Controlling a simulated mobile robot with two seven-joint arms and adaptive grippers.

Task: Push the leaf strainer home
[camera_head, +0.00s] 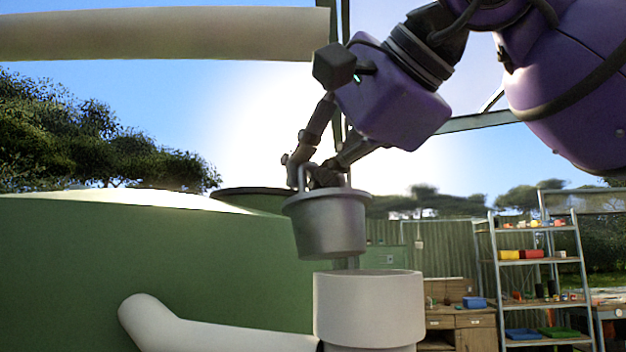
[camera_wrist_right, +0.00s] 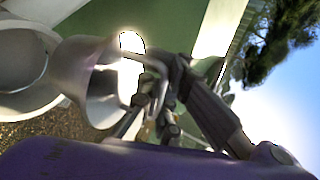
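The leaf strainer (camera_head: 330,228) is a grey metal bucket with a wide rim and a raised handle. My right gripper (camera_head: 316,175) is shut on its handle from above, and the strainer hangs nearly upright in the air. Below it stands a pale open-topped pipe collar (camera_head: 368,308). The strainer's base is a little above the collar's rim and to its left, apart from it. In the right wrist view the strainer (camera_wrist_right: 90,82) is beside the fingers (camera_wrist_right: 155,88), with the pale collar (camera_wrist_right: 22,68) beyond it. My left gripper is not in view.
A large green tank (camera_head: 220,265) fills the left. A pale pipe (camera_head: 160,35) crosses the top left, and another pale pipe (camera_head: 220,335) runs toward the collar. A metal shelf rack (camera_head: 540,285) and a wooden cabinet (camera_head: 470,325) stand behind at right.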

